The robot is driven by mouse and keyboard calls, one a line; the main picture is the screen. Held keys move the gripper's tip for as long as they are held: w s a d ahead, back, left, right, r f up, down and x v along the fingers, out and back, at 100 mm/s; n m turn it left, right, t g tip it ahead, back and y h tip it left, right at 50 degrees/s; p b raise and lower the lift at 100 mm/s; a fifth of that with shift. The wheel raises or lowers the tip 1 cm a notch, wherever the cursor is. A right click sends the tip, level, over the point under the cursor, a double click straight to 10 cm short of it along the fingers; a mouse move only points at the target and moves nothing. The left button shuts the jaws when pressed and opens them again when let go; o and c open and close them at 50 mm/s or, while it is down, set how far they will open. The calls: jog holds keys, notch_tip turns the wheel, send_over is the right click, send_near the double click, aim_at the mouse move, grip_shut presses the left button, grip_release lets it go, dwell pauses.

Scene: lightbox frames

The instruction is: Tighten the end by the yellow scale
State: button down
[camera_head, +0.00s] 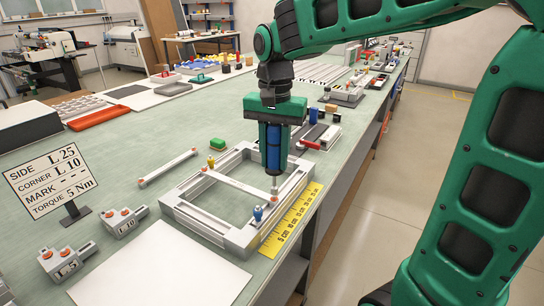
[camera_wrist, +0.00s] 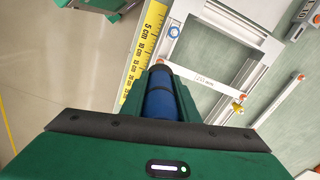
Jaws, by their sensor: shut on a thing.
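My gripper (camera_head: 274,135) is shut on an upright blue driver (camera_head: 273,150), which also shows in the wrist view (camera_wrist: 159,100). The pale rectangular frame (camera_head: 175,208) lies on the bench with a crossbar (camera_head: 238,184) set across it. In the wrist view the crossbar (camera_wrist: 200,80) bears small lettering and has an orange end fitting at each end. The driver's tip is at the crossbar end by the yellow scale (camera_head: 292,220); the exact contact is hidden.
Gauge blocks (camera_head: 125,220) (camera_head: 67,262), a sign (camera_head: 52,180) and a white sheet (camera_head: 160,268) are to the left and front. The bench edge is close at right.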

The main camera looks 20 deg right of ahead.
jog(key=shift+f, duration=1.1)
dwell(0.5)
jog(key=shift+s+f, duration=0.1)
jog(key=shift+f, duration=0.1)
dwell(3.1)
jog(key=shift+r, duration=0.15)
dwell(0.8)
jog(key=shift+r, duration=2.55)
jog(key=shift+f, duration=0.2)
jog(key=shift+a+f, duration=0.1)
jog(key=shift+f, duration=1.1)
